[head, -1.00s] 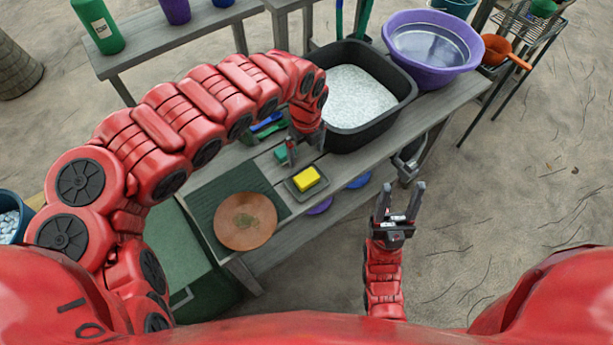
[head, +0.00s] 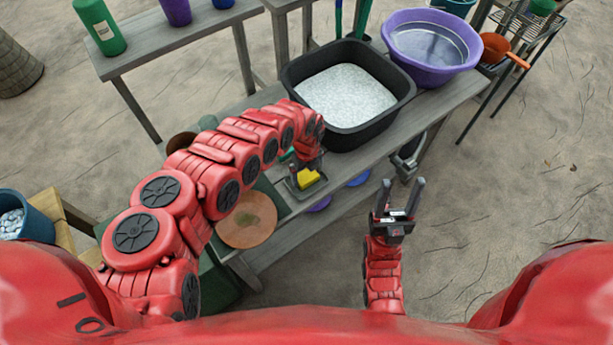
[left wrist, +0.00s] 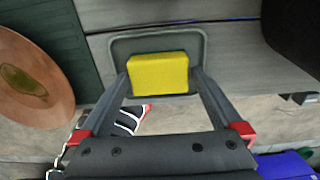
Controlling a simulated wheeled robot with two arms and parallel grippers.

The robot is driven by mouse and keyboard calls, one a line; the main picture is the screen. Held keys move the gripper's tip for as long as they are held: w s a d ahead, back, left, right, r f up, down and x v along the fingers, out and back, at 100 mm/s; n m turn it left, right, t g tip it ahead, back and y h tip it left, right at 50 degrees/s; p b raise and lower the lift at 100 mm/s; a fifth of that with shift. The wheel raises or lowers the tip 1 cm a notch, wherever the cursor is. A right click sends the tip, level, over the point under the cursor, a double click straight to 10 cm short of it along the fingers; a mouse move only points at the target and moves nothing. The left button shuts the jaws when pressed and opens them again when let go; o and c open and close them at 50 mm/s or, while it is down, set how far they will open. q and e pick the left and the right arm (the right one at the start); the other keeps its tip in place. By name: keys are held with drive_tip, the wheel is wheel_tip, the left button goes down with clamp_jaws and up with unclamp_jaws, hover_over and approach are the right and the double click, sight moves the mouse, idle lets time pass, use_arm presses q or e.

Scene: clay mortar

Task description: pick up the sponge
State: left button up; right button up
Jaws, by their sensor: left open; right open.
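The yellow sponge (head: 308,178) lies on a small grey tray (head: 290,185) on the wooden bench, left of the black tub. In the left wrist view the sponge (left wrist: 158,73) shows between the ends of my open left fingers (left wrist: 160,80), and the tray (left wrist: 195,40) frames it. I cannot tell whether the fingers touch it. In the head view my left gripper (head: 305,172) is over the sponge and hides part of it. My right gripper (head: 399,197) is open and empty, in front of the bench.
A black tub (head: 375,128) of white grains and a purple basin (head: 432,72) stand on the bench to the right. A round terracotta plate (head: 246,220) lies on a green mat (left wrist: 70,30) to the left. Sandy ground on the right is clear.

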use_arm(q)
drive_tip(key=shift+f, duration=0.8)
drive_tip(key=c, duration=1)
drive_tip(key=shift+r, duration=0.1)
